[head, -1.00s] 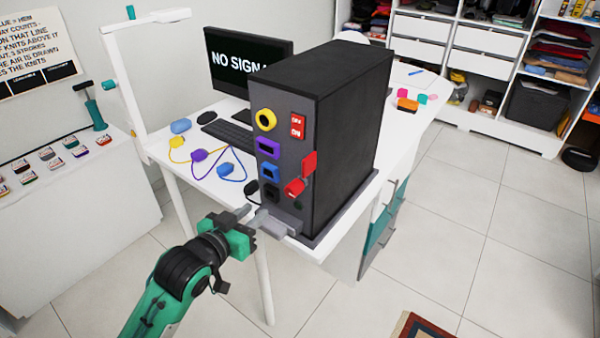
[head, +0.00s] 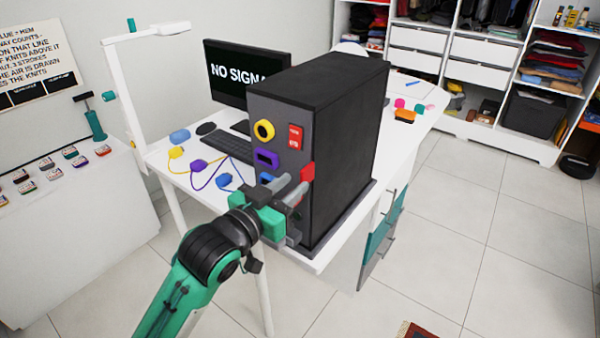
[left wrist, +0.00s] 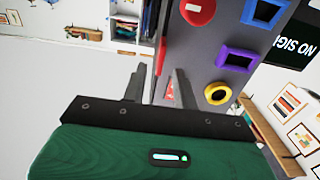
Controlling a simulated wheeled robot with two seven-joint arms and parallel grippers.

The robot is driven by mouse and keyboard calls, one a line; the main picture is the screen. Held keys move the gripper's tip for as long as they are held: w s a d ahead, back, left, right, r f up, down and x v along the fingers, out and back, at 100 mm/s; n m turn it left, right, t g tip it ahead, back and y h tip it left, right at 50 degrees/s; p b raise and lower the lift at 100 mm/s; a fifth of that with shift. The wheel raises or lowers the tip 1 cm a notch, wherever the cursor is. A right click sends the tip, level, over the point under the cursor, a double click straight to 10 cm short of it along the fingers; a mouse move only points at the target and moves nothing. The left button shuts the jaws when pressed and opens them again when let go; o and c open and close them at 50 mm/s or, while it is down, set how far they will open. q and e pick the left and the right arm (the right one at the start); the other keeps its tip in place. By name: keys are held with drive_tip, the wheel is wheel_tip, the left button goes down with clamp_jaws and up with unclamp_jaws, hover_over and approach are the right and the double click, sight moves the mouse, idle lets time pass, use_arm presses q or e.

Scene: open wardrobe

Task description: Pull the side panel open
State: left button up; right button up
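The computer tower (head: 345,130) stands on the desk, with its black side panel (head: 350,165) facing right and looking closed. In the left wrist view, the fingers (left wrist: 158,85) are open, with the tower's edge behind the gap. A bit of red (left wrist: 170,92) shows beside one finger; contact cannot be told. A round red knob (left wrist: 197,10) is farther along the front. My right gripper is out of view.
The white desk (head: 420,125) carries a monitor (head: 245,70), a keyboard (head: 228,144) and coloured plugs with cables (head: 198,165). A white lamp stand (head: 125,85) rises at the left.

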sight(301, 178)
use_arm(q)
drive_tip(key=shift+p+x, duration=0.3)
drive_tip(key=shift+x, duration=1.55)
clamp_jaws()
